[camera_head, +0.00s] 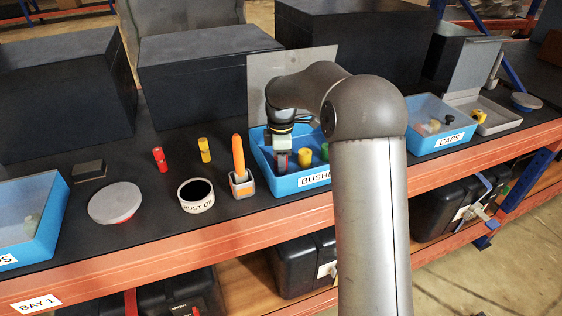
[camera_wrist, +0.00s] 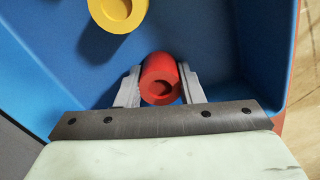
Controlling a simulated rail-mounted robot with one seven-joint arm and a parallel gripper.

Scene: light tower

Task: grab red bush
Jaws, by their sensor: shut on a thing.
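A red bush (camera_wrist: 160,80) sits low in the blue bin marked BUSHES (camera_head: 290,186), close to the yellow bush (camera_wrist: 117,12). The yellow bush in the head view (camera_head: 304,156) stands close by.
A green bush (camera_head: 325,152) stands right in the bin. The CAPS bin (camera_head: 437,127) is right. Dark boxes line the back.

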